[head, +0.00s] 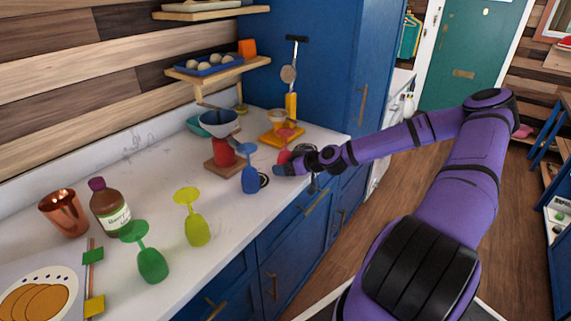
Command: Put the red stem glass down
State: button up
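My gripper (283,169) is right at the bowl, low near the counter. Its fingers are small and dark, so I cannot tell whether they are shut on the glass. I also cannot tell whether the glass touches the counter. A blue stem glass (250,178) stands upside down just left of my gripper.
Upside-down yellow (197,229) and green (152,265) stem glasses stand farther left on the white counter (225,255). A red pour-over stand (222,155) is behind the blue glass. An orange scale (281,138) is behind the red glass. A brown bottle (110,209) and copper cup (64,213) stand left.

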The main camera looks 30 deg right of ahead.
jog(key=shift+r, duration=0.15)
jog(key=v, duration=1.2)
jog(key=s+a+f+n+g+h, duration=0.25)
jog(key=s+a+g, duration=0.25)
jog(key=a+g, duration=0.3)
jog(key=s+a+r+m+g+h, duration=0.1)
jog(key=s+a+r+m+h, duration=0.15)
jog(key=r, duration=0.85)
jog(key=s+a+r+m+g+h, duration=0.1)
jog(key=s+a+r+m+h, duration=0.2)
jog(key=r, duration=0.8)
jog(key=s+a+r+m+t, duration=0.1)
jog(key=s+a+r, duration=0.2)
jog(key=s+r, duration=0.3)
jog(key=s+a+r+t+y, duration=0.1)
jog(key=s+a+r+t, duration=0.1)
jog(key=s+a+r, duration=0.2)
jog(key=s+r, duration=0.2)
jog(key=s, duration=0.2)
jog(key=shift+r+m+y, duration=0.15)
jog(key=shift+m+y, duration=0.15)
jog(key=shift+m, duration=0.1)
